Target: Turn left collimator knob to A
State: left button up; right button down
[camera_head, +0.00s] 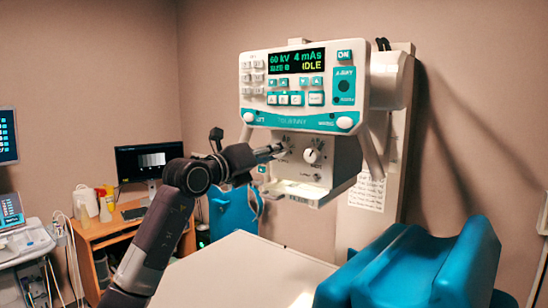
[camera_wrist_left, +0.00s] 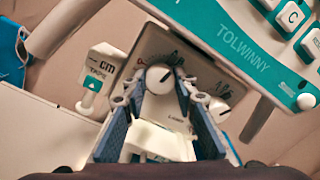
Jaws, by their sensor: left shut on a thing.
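The collimator box (camera_head: 333,164) hangs under the white and teal X-ray head. Its right knob (camera_head: 311,156) is white and round and shows uncovered. My left gripper (camera_head: 279,150) reaches the left side of the box face and hides the left knob in the head view. In the left wrist view the white left knob (camera_wrist_left: 158,79), with a short dark mark, sits between the fingertips of my left gripper (camera_wrist_left: 160,86), which is shut on it. The right knob (camera_wrist_left: 219,108) shows beyond the right finger. My right gripper is out of view.
The control panel (camera_head: 298,85) is directly above the knobs, with its display reading IDLE. A pale table top (camera_head: 245,272) lies below, beside a teal cushioned support (camera_head: 415,268). A desk with a monitor (camera_head: 149,162) stands at the left.

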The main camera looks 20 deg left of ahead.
pick_arm(q)
jog(key=shift+r+n, duration=0.1)
jog(key=shift+n, duration=0.3)
jog(key=o, duration=1.2)
jog(key=shift+c, duration=0.2)
jog(key=v, duration=1.2)
